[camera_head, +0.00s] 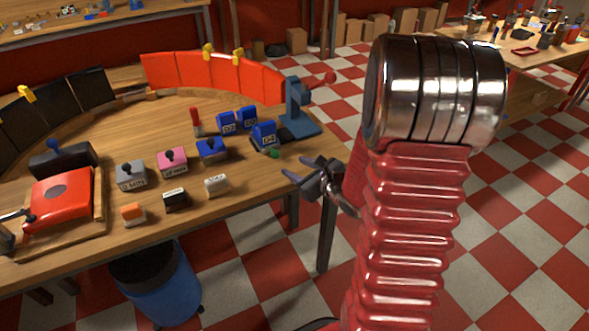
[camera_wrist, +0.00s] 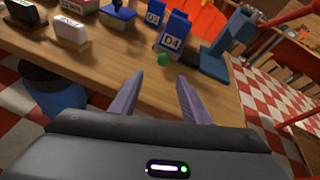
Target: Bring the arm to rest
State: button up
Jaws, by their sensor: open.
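My gripper (camera_head: 311,181) is at the front right edge of the wooden workbench (camera_head: 255,183), partly behind my red ribbed arm in the head view. In the wrist view my gripper (camera_wrist: 154,100) shows two purple-grey fingers spread apart with nothing between them. A small green piece (camera_wrist: 163,59) lies on the bench beyond the fingertips, apart from them. It also shows in the head view (camera_head: 275,154), left of the gripper. A blue block marked D4 (camera_wrist: 174,35) stands just behind the green piece.
Several labelled stamps, such as a pink one (camera_head: 172,162), stand on the bench. A blue press (camera_head: 298,110) stands at its right end. A blue bin (camera_head: 157,285) stands below the bench. The checkered floor to the right is clear.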

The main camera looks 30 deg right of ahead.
jog(key=shift+s+d+r, duration=0.15)
jog(key=shift+s+r, duration=0.1)
jog(key=shift+s, duration=0.3)
